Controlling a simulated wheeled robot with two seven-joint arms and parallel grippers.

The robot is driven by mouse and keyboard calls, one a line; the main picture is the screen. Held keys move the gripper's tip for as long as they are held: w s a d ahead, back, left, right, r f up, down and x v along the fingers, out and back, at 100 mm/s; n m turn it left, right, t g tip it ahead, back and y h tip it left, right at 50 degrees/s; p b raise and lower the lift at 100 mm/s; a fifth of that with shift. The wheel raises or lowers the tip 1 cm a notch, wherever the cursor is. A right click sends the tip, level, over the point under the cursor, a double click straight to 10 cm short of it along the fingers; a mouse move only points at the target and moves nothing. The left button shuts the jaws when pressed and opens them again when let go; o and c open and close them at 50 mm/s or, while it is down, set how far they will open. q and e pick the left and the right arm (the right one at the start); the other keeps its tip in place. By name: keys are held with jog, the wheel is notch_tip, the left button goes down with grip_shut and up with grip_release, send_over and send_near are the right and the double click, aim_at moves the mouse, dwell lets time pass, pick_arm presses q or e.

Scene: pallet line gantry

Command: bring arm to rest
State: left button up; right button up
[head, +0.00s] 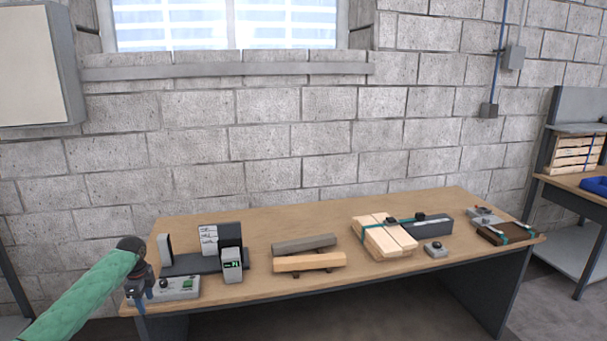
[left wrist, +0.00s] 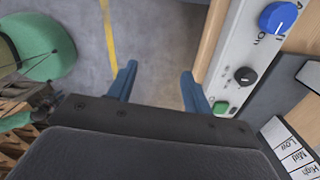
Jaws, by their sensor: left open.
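My left arm, in a green sleeve, comes in from the left in the head view. Its left gripper (head: 141,304) points down at the table's front left corner, by the left end of a pale control box (head: 182,292). The control box (left wrist: 232,75) lies just right of the fingers, with a blue knob (left wrist: 278,17), a black knob (left wrist: 245,76) and a green button (left wrist: 220,107). My right gripper is not in view.
The wooden table (head: 220,290) carries a grey device with a green display (head: 232,264), two bars (head: 308,262) on supports, strapped planks (head: 384,238), a dark grey block (head: 430,227) and a brown tray (head: 505,234). A wall cabinet (head: 35,65) hangs upper left.

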pick_arm(q)
jog(key=s+d+f+n, duration=0.2)
jog(key=s+d+f, duration=0.45)
jog(key=f, duration=0.65)
jog(key=s+d+f+n+t, duration=0.1)
jog(key=s+d+f+n, duration=0.2)
jog(key=s+d+f, duration=0.65)
jog(key=s+d+f+n, duration=0.25)
jog(key=s+f, duration=0.35)
jog(key=f, duration=1)
jog(key=s+d+f+n, duration=0.2)
jog(key=s+d+f, duration=0.2)
jog(key=s, duration=0.8)
jog(key=s+d+f+n, duration=0.3)
jog(key=s+f, duration=0.4)
jog(key=s, duration=0.5)
jog(key=s+d+f+n, duration=0.2)
jog(key=s+d+f, duration=0.3)
jog(key=s, duration=0.6)
jog(key=shift+s+d+f+t, duration=0.35)
jog(key=shift+s+d+t, duration=0.05)
jog(key=shift+d, duration=0.2)
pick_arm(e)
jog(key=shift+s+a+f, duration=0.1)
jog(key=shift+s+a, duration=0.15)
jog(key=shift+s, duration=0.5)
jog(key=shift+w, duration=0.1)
